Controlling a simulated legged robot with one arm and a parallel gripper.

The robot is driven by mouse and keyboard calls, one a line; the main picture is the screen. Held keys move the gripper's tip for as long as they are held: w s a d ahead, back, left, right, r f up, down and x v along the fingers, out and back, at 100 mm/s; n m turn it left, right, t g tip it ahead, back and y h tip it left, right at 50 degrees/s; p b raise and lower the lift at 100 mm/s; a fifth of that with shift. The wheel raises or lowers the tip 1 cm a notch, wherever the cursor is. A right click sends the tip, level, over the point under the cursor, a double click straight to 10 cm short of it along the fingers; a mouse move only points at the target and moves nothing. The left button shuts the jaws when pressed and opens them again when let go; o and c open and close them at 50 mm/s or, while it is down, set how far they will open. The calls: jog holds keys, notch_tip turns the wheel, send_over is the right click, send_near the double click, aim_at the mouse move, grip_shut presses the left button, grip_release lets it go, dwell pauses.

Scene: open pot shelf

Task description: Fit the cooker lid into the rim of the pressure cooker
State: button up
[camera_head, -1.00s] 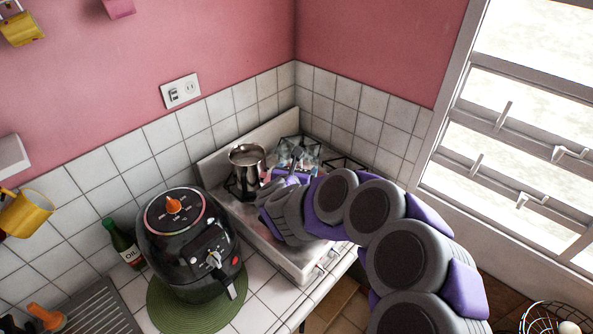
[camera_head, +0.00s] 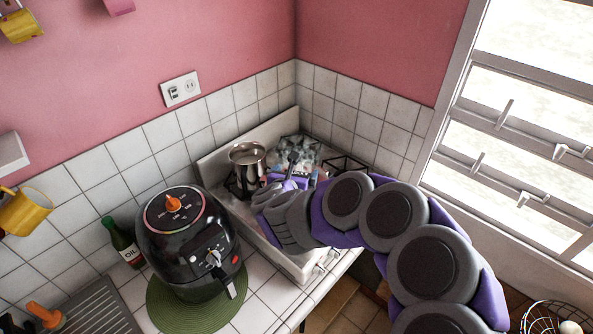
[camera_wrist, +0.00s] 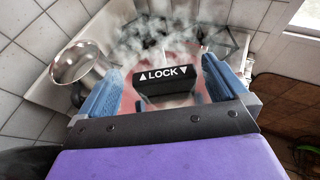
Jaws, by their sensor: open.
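The cooker lid's black handle, marked LOCK (camera_wrist: 167,84), sits between my gripper's fingers in the wrist view. A reddish surface (camera_wrist: 196,98) shows around it under pale steam; I cannot tell how much of it is lid and how much is pressure cooker. My gripper (camera_wrist: 160,80) is open, one blue-grey finger on each side of the handle, with a visible gap on each side. In the head view my arm hides the cooker and most of the lid. The lid's seating in the rim cannot be seen.
A steel pot (camera_head: 247,172) stands on the stove left of my gripper; it also shows in the wrist view (camera_wrist: 80,66). A black air fryer (camera_head: 190,245) on a green mat (camera_head: 160,312) and an oil bottle (camera_head: 124,245) are further left. Tiled walls enclose the stove's back.

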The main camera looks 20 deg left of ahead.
jog(key=v, duration=1.4)
